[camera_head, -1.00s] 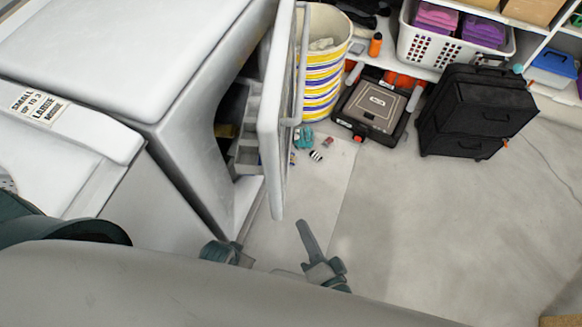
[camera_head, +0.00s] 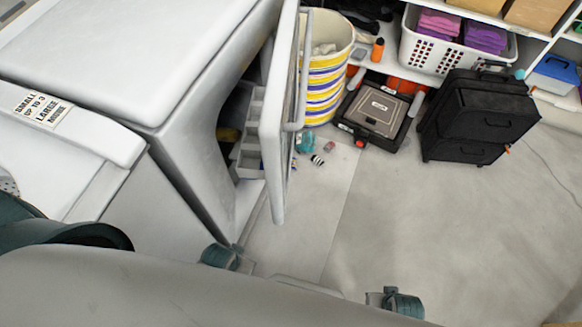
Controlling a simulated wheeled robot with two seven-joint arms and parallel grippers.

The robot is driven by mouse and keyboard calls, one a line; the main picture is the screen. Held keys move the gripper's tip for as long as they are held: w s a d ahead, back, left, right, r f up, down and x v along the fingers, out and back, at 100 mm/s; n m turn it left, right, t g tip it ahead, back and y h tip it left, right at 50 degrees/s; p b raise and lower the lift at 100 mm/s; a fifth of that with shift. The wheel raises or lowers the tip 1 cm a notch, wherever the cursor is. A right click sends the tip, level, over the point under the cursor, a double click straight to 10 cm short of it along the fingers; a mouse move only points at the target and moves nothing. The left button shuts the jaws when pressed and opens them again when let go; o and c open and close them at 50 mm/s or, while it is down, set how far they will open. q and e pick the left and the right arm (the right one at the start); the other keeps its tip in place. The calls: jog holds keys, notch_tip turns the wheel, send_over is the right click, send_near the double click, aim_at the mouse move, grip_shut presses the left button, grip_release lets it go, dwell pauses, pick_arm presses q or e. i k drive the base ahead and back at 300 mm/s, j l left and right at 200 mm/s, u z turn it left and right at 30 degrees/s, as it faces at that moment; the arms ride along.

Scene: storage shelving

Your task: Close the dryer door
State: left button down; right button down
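The dryer (camera_head: 185,125) is a white box at the left of the head view. Its white door (camera_head: 272,130) stands open on the right side, seen nearly edge-on, with a bar handle (camera_head: 302,70) on its outer face. Through the gap I see a dark inside with pale grey compartments (camera_head: 250,125). My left gripper (camera_head: 305,277) is at the bottom middle, below the door's lower corner and apart from it. Its two teal-jointed fingers are spread wide with nothing between them; my grey arm link hides part of it. My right gripper is not in view.
A striped basket (camera_head: 325,85) stands just behind the door. A dark case (camera_head: 375,110), a black suitcase (camera_head: 480,115) and several small items lie beyond. A white laundry basket (camera_head: 455,55) sits on the shelf. The floor (camera_head: 420,210) to the right is clear.

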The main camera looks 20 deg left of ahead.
aim_at(275, 113)
jog(key=k+l+u, duration=0.15)
jog(key=l, duration=0.35)
jog(key=k+l+u, duration=0.1)
jog(key=k+l, duration=0.2)
jog(key=l, duration=0.15)
jog(key=k+l+u, duration=0.15)
jog(key=l, duration=0.25)
jog(key=k+l+u, duration=0.1)
jog(key=k+l, duration=0.3)
